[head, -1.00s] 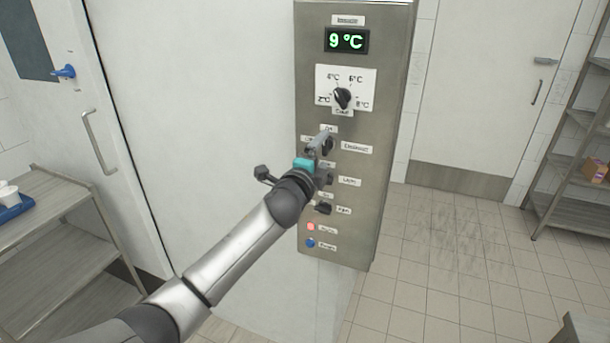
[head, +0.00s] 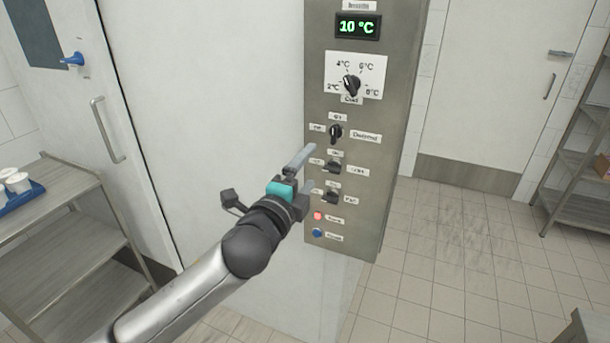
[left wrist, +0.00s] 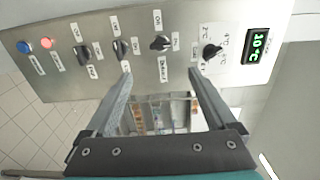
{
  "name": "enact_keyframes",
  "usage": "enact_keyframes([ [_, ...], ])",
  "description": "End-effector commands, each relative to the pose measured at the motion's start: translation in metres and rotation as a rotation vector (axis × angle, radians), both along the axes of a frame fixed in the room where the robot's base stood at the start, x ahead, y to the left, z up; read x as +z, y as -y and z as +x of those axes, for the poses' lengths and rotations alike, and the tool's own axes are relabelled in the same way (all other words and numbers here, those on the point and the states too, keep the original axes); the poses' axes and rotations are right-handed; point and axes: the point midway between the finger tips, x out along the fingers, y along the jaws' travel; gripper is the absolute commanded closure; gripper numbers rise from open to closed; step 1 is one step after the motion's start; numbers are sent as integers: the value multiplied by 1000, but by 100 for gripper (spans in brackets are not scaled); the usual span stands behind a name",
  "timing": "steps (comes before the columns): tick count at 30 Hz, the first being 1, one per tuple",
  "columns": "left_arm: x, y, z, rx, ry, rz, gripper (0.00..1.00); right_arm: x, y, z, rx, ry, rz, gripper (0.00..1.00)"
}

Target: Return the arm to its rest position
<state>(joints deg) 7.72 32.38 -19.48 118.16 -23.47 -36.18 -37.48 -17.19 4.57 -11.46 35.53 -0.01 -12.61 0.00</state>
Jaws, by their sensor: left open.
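My left gripper (head: 303,171) is open and empty, just left of and in front of the control panel (head: 392,180) in the head view. In the left wrist view its two fingers (left wrist: 162,92) stand wide apart with nothing between them. The panel carries a display (head: 358,27) reading 10 °C, a temperature knob (head: 351,86), a black switch knob (head: 335,132) below it, and two more knobs (head: 333,167) lower down. A red light (head: 318,216) and a blue button (head: 317,233) sit at the bottom. My right gripper is out of view.
A metal shelf rack (head: 65,210) stands at the left, with a blue tray (head: 22,200) of white cups on it. A white door with a handle (head: 108,130) is behind my arm. Another rack (head: 572,180) stands at the right. The tiled floor between is clear.

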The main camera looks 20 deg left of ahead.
Motion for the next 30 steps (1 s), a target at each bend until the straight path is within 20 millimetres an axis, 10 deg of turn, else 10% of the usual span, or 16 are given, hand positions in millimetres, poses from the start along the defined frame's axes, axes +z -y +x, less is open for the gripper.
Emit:
enact_keyframes([
  [20, -4, -1, -8, 1, -5, -4, 10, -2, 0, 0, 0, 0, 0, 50],
  [25, -67, -11, -2, 29, -102, -72, 10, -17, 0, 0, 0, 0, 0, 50],
  [30, -193, -29, -8, 98, -293, -219, 10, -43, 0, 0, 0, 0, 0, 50],
])
